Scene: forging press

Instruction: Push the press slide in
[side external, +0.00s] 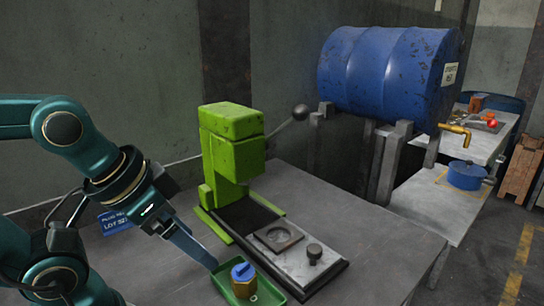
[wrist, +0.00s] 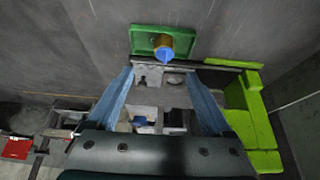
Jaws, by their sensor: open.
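The green press (side external: 231,150) stands on the grey workbench; its green body is also at the right of the wrist view (wrist: 250,115). The grey press slide (side external: 318,262) sits on a dark base and extends out in front of the press. It has a round recess and an upright dark knob (side external: 314,252). In the wrist view the slide (wrist: 158,95) shows between my fingers. My gripper (side external: 212,264) is open and empty, its blue fingers pointing down near the green tray, to the left of the slide. In the wrist view the gripper (wrist: 159,73) has its fingers spread apart.
A green tray (side external: 268,297) beside the slide holds a brass piece with a blue top (side external: 243,280). A lever with a ball end (side external: 300,112) sticks out from the press. A blue drum (side external: 385,75) lies on a stand behind. The bench right of the slide is clear.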

